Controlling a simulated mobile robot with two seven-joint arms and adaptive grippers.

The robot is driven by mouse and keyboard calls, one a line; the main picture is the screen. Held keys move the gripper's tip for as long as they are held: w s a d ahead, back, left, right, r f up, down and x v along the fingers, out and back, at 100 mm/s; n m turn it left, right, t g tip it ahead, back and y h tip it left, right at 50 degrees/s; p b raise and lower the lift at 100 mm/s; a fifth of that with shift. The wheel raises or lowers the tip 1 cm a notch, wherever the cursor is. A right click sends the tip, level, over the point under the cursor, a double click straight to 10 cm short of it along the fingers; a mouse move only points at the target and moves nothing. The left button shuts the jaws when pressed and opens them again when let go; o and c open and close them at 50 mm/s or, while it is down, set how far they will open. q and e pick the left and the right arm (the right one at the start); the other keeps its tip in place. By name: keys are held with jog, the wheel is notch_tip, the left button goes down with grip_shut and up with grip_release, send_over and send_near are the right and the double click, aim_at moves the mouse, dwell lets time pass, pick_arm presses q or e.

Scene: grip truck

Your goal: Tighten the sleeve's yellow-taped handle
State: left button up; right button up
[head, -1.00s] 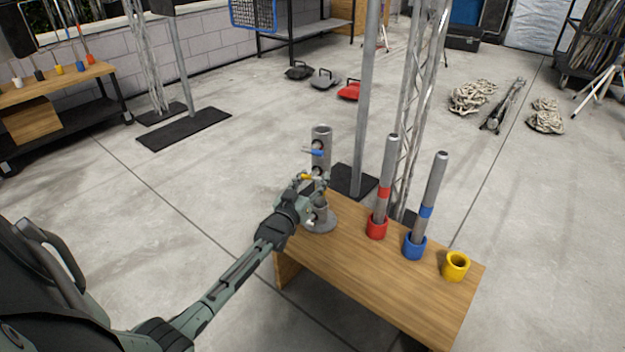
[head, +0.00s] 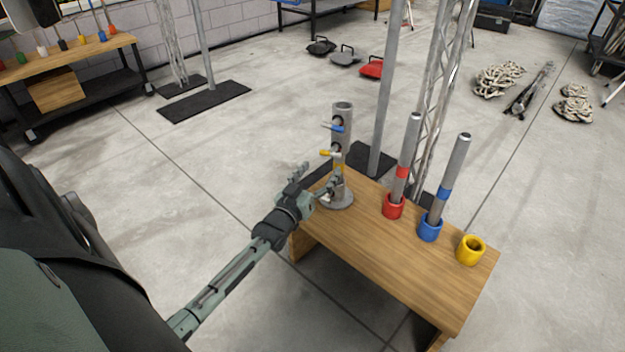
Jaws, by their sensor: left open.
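The grey upright sleeve (head: 341,118) stands on a round grey base (head: 335,201) at the table's far left corner. A blue-taped handle (head: 334,127) sticks out to the left near its top. The yellow-taped handle (head: 329,153) sticks out to the left lower down, with its yellow end clear of my fingers. My left gripper (head: 320,174) is open and empty, just below and left of the yellow-taped handle, its fingers spread in front of the stand's lower part. I see a gap between the fingers and the handle. My right gripper is out of view.
On the wooden table (head: 400,258), a red-banded tube (head: 410,140) stands in a red cup and a blue-banded tube (head: 454,165) in a blue cup. A yellow cup (head: 471,250) is empty. A metal pole (head: 385,90) and truss rise behind. Floor left of the table is clear.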

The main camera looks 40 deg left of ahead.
pick_arm(q)
jog(key=s, duration=0.4)
jog(key=shift+s+d, duration=0.15)
jog(key=shift+d, duration=0.25)
jog(key=s+d+f+m+g+h+p, duration=0.3)
jog(key=s+d+f+m+g, duration=0.1)
jog(key=s+d+f+g, duration=0.6)
jog(key=s+d+g, duration=0.1)
jog(key=s, duration=0.6)
jog(key=s+d+m+g+y+p, duration=0.1)
jog(key=s+d+g, duration=0.2)
jog(key=s, duration=0.5)
jog(key=shift+f+m+g, duration=0.3)
jog(key=shift+f, duration=0.05)
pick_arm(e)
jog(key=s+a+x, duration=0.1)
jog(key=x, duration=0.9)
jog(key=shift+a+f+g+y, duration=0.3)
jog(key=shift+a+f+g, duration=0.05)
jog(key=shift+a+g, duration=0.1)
